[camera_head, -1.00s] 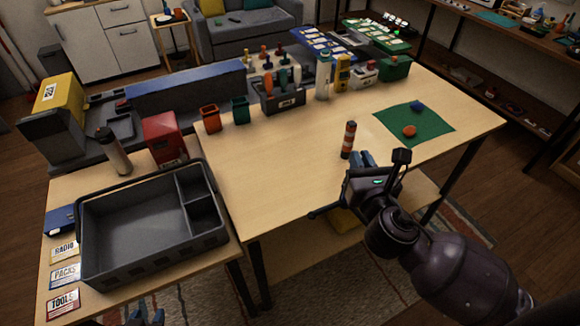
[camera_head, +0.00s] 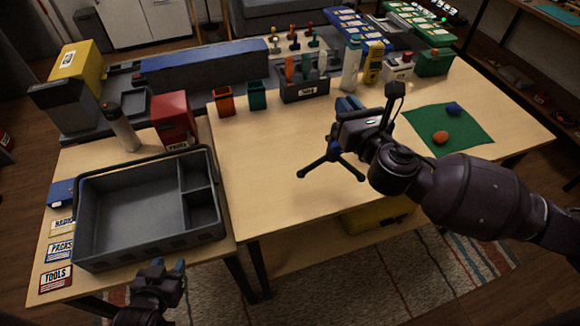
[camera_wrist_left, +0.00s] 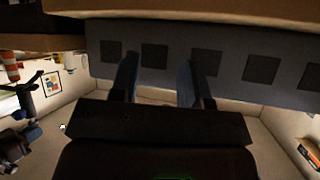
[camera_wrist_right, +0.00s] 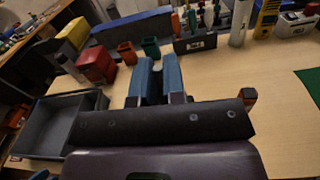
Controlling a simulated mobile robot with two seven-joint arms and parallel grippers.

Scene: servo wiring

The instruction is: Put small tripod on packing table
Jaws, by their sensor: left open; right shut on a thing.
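The small black tripod (camera_head: 333,160) hangs from my right gripper (camera_head: 347,106), its splayed legs showing below and left of the gripper, above the wooden main table (camera_head: 255,190). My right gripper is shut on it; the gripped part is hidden. In the right wrist view the blue fingers (camera_wrist_right: 158,65) are close together. My left gripper (camera_head: 169,266) is open and empty at the front edge of the left table (camera_head: 85,160). In the left wrist view its fingers (camera_wrist_left: 157,70) stand apart before the grey crate's side (camera_wrist_left: 230,62).
The grey crate (camera_head: 150,247) fills much of the left table, with label cards (camera_head: 58,252) beside it. Red (camera_head: 173,118), orange (camera_head: 223,100) and green containers (camera_head: 257,95) stand behind. A green mat (camera_head: 470,137) lies right. The main table's left-middle is clear.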

